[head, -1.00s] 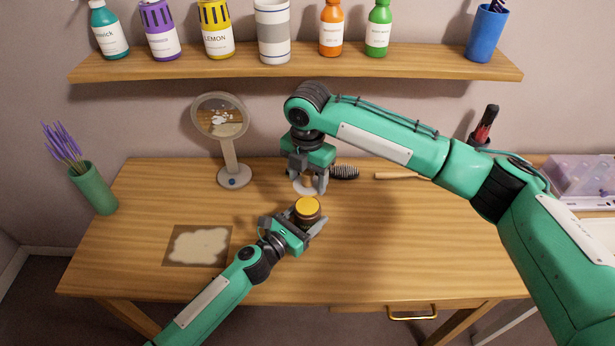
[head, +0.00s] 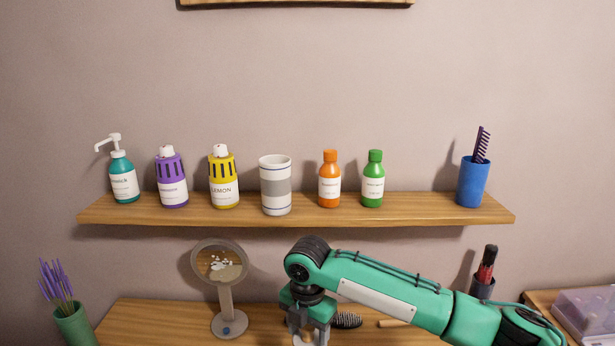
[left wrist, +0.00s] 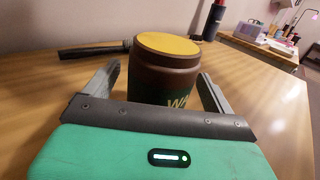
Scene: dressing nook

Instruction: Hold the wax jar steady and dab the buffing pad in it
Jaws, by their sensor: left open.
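The wax jar (left wrist: 165,75) is brown with a yellow top and a dark green label. It stands upright on the table (left wrist: 265,85) in the left wrist view. My left gripper (left wrist: 158,72) is open, with one finger on each side of the jar and a gap at both sides. In the head view the jar and my left gripper are below the frame. My right gripper (head: 308,332) points down at the bottom edge, fingertips cut off. A pale bit of what may be the buffing pad (head: 301,340) shows between its fingers; its grip is unclear.
A round mirror (head: 226,300) stands left of my right gripper, and a dark brush (head: 346,321) lies just right of it. A shelf (head: 300,211) with several bottles, a cup and a comb holder spans the wall above. A plant pot (head: 75,325) is at far left.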

